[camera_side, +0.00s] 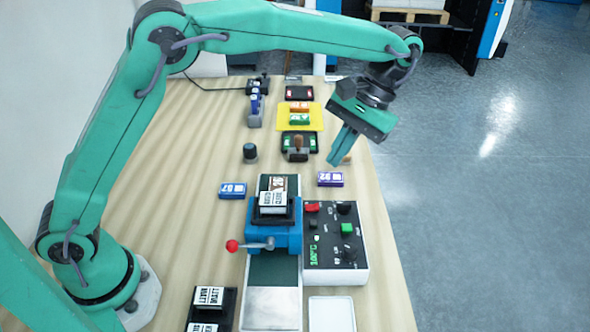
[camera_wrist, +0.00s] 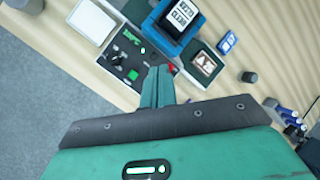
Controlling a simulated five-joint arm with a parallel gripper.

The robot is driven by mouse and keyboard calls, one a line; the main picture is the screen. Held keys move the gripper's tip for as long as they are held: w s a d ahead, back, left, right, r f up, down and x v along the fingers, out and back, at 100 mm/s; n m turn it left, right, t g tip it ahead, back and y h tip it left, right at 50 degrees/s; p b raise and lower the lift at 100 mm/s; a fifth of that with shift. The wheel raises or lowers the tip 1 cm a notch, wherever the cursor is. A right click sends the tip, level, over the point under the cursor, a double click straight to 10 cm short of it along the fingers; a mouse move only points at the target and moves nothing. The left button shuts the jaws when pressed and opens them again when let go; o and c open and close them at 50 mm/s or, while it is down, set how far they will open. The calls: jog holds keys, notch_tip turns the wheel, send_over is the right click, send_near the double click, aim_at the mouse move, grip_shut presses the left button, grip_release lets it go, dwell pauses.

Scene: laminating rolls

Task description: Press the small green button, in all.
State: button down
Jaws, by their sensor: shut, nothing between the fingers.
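The control panel (camera_side: 322,275) is a white box with a dark face, right of the blue laminator. I cannot tell surely which is the task's button. My gripper (camera_side: 333,162) is shut and empty, pointing down, above and beyond the panel, apart from it.
The blue laminator (camera_side: 262,236) with a red-knobbed lever (camera_side: 232,245) stands left of the panel. A purple box (camera_side: 330,179) lies beyond the panel. A white tray (camera_side: 332,315) is in front. A red switch (camera_side: 312,208) and black knobs crowd the buttons.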

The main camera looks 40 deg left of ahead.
jog(key=g+y, duration=0.1)
jog(key=g, duration=0.1)
send_over(349, 225)
jog(key=shift+d+f, duration=0.15)
jog(key=shift+f, duration=2)
jog(key=shift+f, duration=0.2)
jog(key=shift+f, duration=4.2)
jog(key=shift+f, duration=0.15)
jog(key=shift+f, duration=0.3)
